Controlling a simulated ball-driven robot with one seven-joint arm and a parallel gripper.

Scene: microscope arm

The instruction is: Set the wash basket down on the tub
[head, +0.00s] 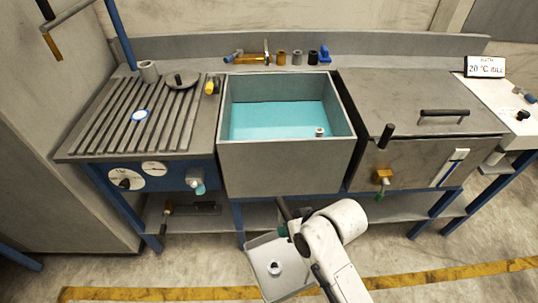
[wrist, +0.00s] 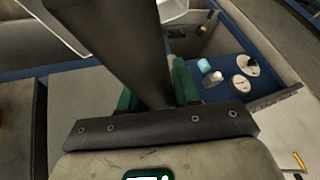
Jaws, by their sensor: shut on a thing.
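The wash basket (head: 262,250) is a grey open box with a dark handle, in the lower middle of the head view. It hangs tilted in front of the tub, below its rim and apart from it. A small grey ring-shaped part shows inside it. My gripper (head: 286,228) is shut on the dark handle, largely hidden by my white wrist; its green fingers flank the thick dark bar in the wrist view (wrist: 155,92). The tub (head: 285,155) is a grey square basin holding teal liquid. A small pale fitting stands inside near its right front corner.
A ribbed drainboard (head: 140,120) lies left of the tub, and a closed lid with a dark handle (head: 445,113) lies right. Small bottles and fittings (head: 281,58) line the back ledge. A brass tap (head: 382,178) projects from the right front. The tub's opening is clear above.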

